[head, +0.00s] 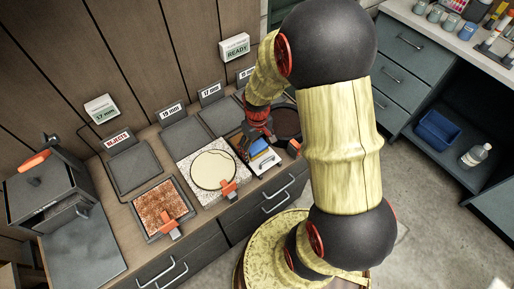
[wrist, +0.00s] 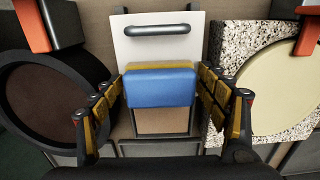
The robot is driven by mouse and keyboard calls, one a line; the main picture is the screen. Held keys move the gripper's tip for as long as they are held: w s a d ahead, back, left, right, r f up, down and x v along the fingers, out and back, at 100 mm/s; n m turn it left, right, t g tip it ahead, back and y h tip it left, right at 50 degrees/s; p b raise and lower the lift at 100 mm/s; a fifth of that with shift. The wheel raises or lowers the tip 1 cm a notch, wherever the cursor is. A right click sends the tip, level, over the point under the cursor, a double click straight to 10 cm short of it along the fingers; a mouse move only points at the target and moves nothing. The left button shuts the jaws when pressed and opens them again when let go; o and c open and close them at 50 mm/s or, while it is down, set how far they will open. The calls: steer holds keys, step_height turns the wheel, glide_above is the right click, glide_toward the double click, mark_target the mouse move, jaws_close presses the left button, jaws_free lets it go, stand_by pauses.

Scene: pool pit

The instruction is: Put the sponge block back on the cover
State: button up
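The sponge block (wrist: 160,88), blue with a yellow layer, is between the two fingers of my gripper (wrist: 162,92) in the wrist view. The fingers stand wide apart, close along its left and right sides; whether they press on it I cannot tell. The head view shows the sponge (head: 261,149) just below my gripper (head: 257,139), partly covered by it. The white cover (wrist: 137,48) with a grey bar handle lies just beyond the sponge, which overlaps its near edge in the picture. Any gap beneath the sponge is hidden.
A speckled slab with a cream disc (head: 213,170) and orange clamp lies left of my gripper in the head view. A dark round pan (wrist: 50,98) is on its other side. A rusty plate (head: 161,205) and empty grey trays (head: 134,170) lie farther left.

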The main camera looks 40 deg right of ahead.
steer(key=shift+o, duration=0.5)
steer(key=shift+r, duration=0.1)
steer(key=shift+r, duration=0.4)
step_height(320, 180, up, 12)
steer(key=p, duration=0.4)
step_height(320, 180, up, 11)
steer(key=t, duration=0.2)
glide_above(257, 146)
steer(key=s+a, duration=0.3)
steer(key=a, duration=0.3)
steer(key=s+a+r+t, duration=0.3)
steer(key=s+a+r, duration=0.3)
steer(key=s+r, duration=0.3)
steer(key=shift+s+r+t, duration=0.2)
steer(key=shift+r+t, duration=0.1)
steer(key=shift+r, duration=0.2)
steer(key=shift+c, duration=0.5)
